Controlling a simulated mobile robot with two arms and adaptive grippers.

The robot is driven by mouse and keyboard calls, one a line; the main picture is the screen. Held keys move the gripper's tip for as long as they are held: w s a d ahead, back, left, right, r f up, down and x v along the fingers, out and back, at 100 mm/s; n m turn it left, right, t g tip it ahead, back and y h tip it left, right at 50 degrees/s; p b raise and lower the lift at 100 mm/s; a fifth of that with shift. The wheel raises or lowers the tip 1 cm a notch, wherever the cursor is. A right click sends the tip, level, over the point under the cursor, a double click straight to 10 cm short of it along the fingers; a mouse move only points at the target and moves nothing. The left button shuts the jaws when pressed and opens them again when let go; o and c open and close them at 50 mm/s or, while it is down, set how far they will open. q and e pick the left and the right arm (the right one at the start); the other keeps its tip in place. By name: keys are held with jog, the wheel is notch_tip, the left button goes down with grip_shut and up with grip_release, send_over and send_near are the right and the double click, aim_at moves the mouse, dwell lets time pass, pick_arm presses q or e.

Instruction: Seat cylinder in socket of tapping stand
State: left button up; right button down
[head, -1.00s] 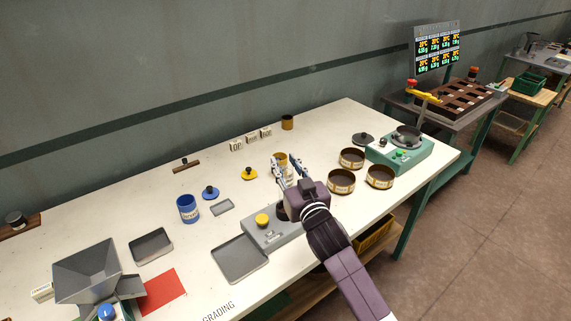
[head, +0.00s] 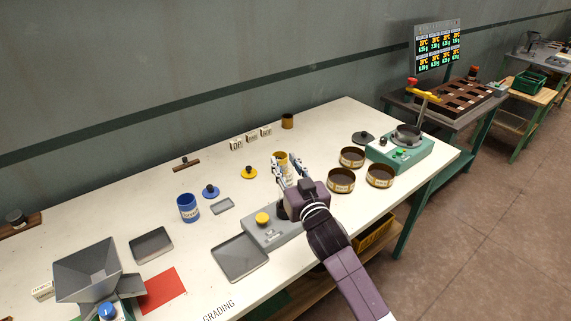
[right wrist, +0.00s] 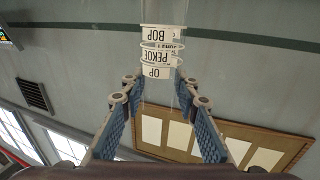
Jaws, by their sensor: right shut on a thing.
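The tapping stand appears to be the grey box (head: 257,231) with a yellow button (head: 262,218) on the front part of the white table. A dark round part (head: 282,212) at its right end, probably the socket, is partly hidden by my right gripper. My right gripper (head: 287,166) is over the right end of this box. In the right wrist view its fingers (right wrist: 154,92) are shut on a clear cylinder (right wrist: 164,62) with white bands reading BOP, PEKOE and OP. The cylinder's lower end is hidden, and its outline barely shows in the head view. My left gripper is out of view.
Several round brown sieves (head: 341,181) and a green machine (head: 399,153) stand to the right. A yellow tin (head: 281,157) shows behind my fingers. A blue tin (head: 188,208), a grey tray (head: 239,258) and a hopper (head: 88,268) are to the left.

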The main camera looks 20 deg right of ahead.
aim_at(288, 181)
jog(key=shift+f+b, duration=1.3)
jog(key=shift+f, duration=0.65)
jog(key=c, duration=1.4)
grip_release()
jog(key=shift+r, duration=0.1)
jog(key=shift+s, duration=0.1)
jog(key=s, duration=1.2)
jog(key=shift+d, duration=0.2)
jog(key=shift+w, duration=0.1)
